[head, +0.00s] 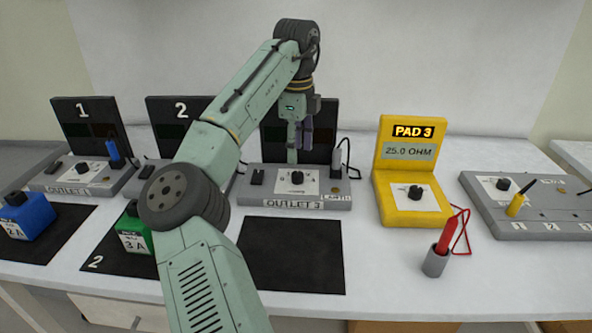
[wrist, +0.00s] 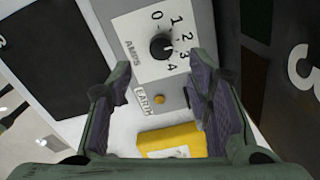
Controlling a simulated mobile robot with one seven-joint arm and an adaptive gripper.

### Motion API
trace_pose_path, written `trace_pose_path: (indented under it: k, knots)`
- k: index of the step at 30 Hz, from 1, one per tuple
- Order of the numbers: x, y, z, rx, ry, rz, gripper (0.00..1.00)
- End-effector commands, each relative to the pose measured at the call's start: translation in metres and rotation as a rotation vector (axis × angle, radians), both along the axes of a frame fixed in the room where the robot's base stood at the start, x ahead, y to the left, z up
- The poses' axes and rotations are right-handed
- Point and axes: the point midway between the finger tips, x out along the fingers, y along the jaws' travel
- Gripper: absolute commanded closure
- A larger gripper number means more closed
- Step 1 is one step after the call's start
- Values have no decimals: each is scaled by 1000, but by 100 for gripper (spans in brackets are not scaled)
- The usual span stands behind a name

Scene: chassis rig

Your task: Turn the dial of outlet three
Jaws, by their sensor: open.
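Outlet three (head: 270,201) is a grey box labelled OUTLET 3 with a black back panel, in the middle of the head view. Its black dial (head: 297,178) sits on a white plate. In the wrist view the dial (wrist: 162,46) is ringed by the numbers 0 to 4 with the word AMPS; I cannot tell its setting surely. My gripper (head: 300,146) hangs above the dial, pointing down. In the wrist view my gripper (wrist: 160,74) is open and empty, its fingers apart on either side below the dial, not touching it.
A black plug with a cord (head: 337,158) stands at outlet three's right, near the EARTH label (wrist: 148,101). The yellow PAD 3 unit (head: 409,212) stands to the right. A red probe in a grey cup (head: 435,262) is in front. A bare black mat (head: 291,257) lies before outlet three.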

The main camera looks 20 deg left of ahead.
Motion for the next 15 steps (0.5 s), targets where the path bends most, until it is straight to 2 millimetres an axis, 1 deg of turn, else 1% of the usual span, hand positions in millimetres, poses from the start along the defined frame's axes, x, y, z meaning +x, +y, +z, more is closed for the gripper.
trace_pose_path:
  k: [1, 9, 12, 15]
  knots:
    - [0, 0, -14, -4, 2, -1, 54]
    - [1, 1, -54, 1, -1, 1, 54]
    - [2, 0, -64, 1, -3, 2, 54]
    - [2, 0, -68, 1, -3, 1, 54]
